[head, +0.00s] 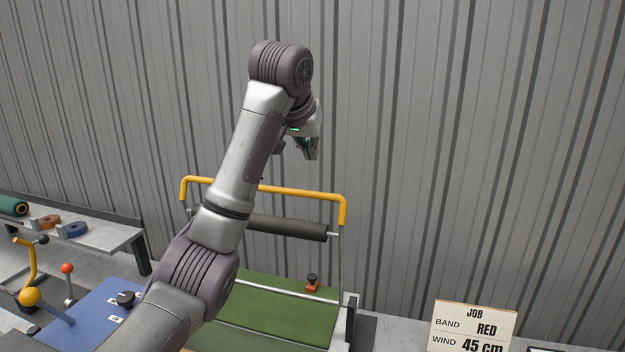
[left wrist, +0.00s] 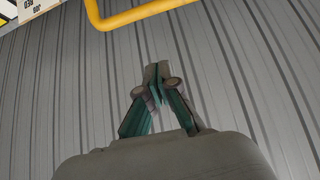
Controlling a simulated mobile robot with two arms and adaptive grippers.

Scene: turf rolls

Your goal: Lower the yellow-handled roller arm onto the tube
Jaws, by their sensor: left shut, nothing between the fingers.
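The yellow handle (head: 290,190) is a raised bar with bent ends, and a dark grey roller (head: 290,227) hangs just below it. The handle also crosses the top of the left wrist view (left wrist: 135,14). My left gripper (head: 311,152) is above the handle, apart from it. Its fingers meet at the tips in the left wrist view (left wrist: 157,74), shut and empty. My left arm hides part of the handle and roller. A thin pale rod (head: 290,290) lies across the green turf below; I cannot tell if it is the tube. My right gripper is not in view.
A blue panel (head: 85,325) with a dark knob, a red-tipped lever (head: 67,269) and a yellow ball-ended lever (head: 30,296) are at lower left. A side bench (head: 110,240) holds coloured tape rolls. A job card (head: 473,327) stands at right. A corrugated wall is behind.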

